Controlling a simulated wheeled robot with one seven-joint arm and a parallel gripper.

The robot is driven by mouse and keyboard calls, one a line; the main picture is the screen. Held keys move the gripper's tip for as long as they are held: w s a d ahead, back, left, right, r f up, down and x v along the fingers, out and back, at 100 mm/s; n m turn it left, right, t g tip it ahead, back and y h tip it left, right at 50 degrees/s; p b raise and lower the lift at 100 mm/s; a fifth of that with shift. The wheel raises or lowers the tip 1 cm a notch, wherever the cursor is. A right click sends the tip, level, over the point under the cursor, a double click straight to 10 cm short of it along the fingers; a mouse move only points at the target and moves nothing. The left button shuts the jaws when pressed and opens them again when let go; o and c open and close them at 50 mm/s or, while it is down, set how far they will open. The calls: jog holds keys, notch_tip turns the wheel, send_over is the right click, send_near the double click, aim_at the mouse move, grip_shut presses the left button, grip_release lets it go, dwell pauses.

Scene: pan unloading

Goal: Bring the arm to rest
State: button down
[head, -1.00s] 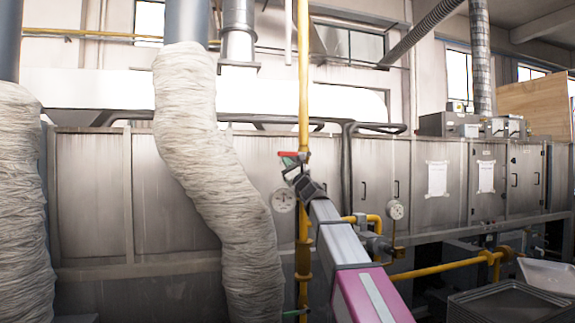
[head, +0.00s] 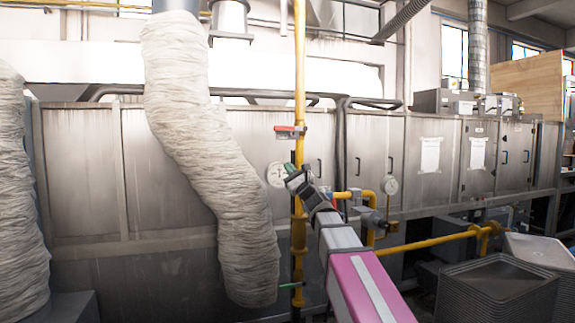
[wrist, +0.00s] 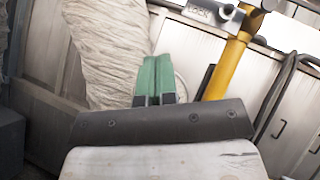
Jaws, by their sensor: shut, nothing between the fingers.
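My gripper (head: 289,170) is at the end of my pink and silver arm, which reaches up from the bottom of the head view. It shows small there, overlapping the yellow vertical pipe in the picture. In the wrist view its green fingers (wrist: 155,66) lie side by side, closed together with nothing held. A stack of dark metal trays (head: 497,283) stands at the lower right of the head view, well apart from my gripper. A paler tray or stack (head: 540,250) is behind it at the right edge.
A yellow pipe (head: 299,90) with a red-handled valve (head: 290,131) and a round gauge (head: 276,175) is beyond the gripper. A thick wrapped duct (head: 205,150) hangs to its left. Metal cabinets (head: 375,150) line the back. The gap to them is hard to judge.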

jog(key=shift+f, duration=0.1)
jog(key=s+f+n+g+h, duration=0.3)
jog(key=f+n+g, duration=0.35)
jog(key=f, duration=1.25)
jog(key=s+f+n+g+h, duration=0.3)
jog(key=f+n+g, duration=0.3)
jog(key=f, duration=1.2)
jog(key=s+d+f+n+g+h, duration=0.3)
jog(key=s+d+f+h, duration=0.2)
jog(key=s+d+f, duration=0.3)
jog(key=s+d+f+n+g+h, duration=0.3)
jog(key=s+d+f+h, duration=0.3)
jog(key=f, duration=1.1)
jog(key=s+d+n, duration=0.1)
jog(key=s+d, duration=0.1)
jog(key=d, duration=0.1)
jog(key=shift+s, duration=0.2)
jog(key=shift+n, duration=0.25)
